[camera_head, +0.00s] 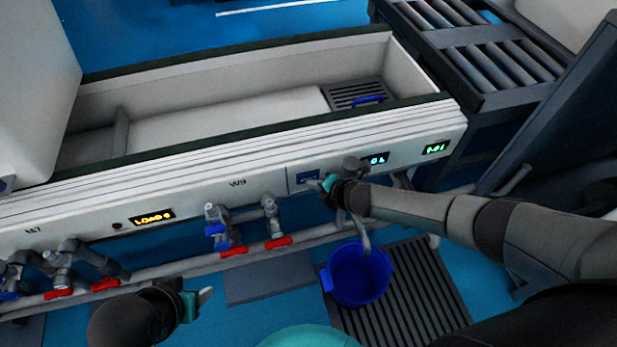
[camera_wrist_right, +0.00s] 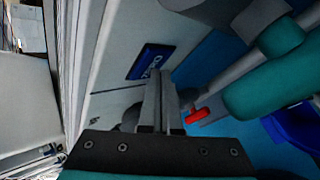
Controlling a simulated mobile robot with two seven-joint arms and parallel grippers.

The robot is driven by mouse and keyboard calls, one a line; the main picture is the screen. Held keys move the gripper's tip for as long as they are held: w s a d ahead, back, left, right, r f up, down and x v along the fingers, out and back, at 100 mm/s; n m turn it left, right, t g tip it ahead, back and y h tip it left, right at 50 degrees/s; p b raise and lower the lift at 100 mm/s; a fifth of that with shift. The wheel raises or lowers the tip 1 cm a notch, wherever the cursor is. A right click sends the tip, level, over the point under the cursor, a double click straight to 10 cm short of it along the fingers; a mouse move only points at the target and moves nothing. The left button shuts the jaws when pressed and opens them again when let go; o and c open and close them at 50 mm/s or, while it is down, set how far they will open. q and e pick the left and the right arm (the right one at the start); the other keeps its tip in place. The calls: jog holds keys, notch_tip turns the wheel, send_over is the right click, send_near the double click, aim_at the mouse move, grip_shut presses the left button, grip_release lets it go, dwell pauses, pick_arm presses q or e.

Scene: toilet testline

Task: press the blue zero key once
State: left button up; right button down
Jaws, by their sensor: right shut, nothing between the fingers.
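The blue zero key (camera_head: 307,176) is a small dark blue rectangle on the white front panel, right of the W9 label. In the right wrist view the blue key (camera_wrist_right: 150,62) carries white lettering, seen sideways. My right gripper (camera_head: 321,184) is shut and empty, with its tips close beside the key's right end. In the right wrist view the closed fingers (camera_wrist_right: 159,78) end just below and right of the key; I cannot tell whether they touch the panel. My left gripper (camera_head: 203,297) is low at the left, away from the key; its jaw state is unclear.
A cyan display (camera_head: 378,159), partly hidden, and a green display (camera_head: 436,148) are right of the key. Valves with red handles (camera_head: 278,243) hang below the panel. A blue bucket (camera_head: 357,275) stands on the floor below my right arm.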

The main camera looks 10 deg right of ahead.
jog(key=shift+w, duration=0.25)
jog(key=shift+s, duration=0.1)
dwell(0.3)
jog(key=shift+s+p, duration=0.35)
jog(key=shift+s, duration=0.35)
jog(key=shift+s, duration=0.1)
jog(key=s+p, duration=0.1)
jog(key=s, duration=0.4)
jog(key=shift+d, duration=0.1)
dwell(0.7)
